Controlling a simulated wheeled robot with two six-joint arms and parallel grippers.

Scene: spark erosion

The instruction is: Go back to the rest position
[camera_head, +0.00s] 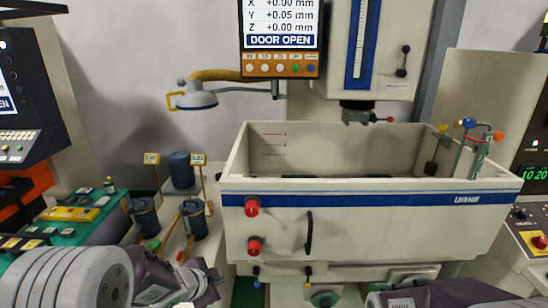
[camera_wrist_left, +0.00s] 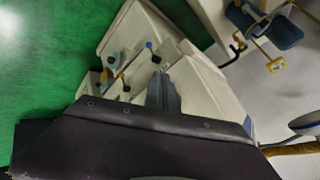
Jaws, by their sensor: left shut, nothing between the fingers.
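My left gripper (camera_head: 197,278) is low at the lower left of the head view, at the end of my grey and dark purple arm. It is beside the front left of the machine's work tank (camera_head: 380,211). In the left wrist view, my left gripper (camera_wrist_left: 162,88) shows as grey fingers held together beyond a dark housing, with nothing between them. My right arm shows only as a dark purple piece at the bottom right of the head view; its gripper is out of view.
The cream tank has red knobs (camera_head: 252,206) and a black handle (camera_head: 309,232). A screen (camera_head: 281,26) reads DOOR OPEN. Dark blue canisters (camera_head: 181,169) stand on a bench at left. A green bench (camera_head: 92,222) is further left. Green floor (camera_wrist_left: 50,60) shows in the left wrist view.

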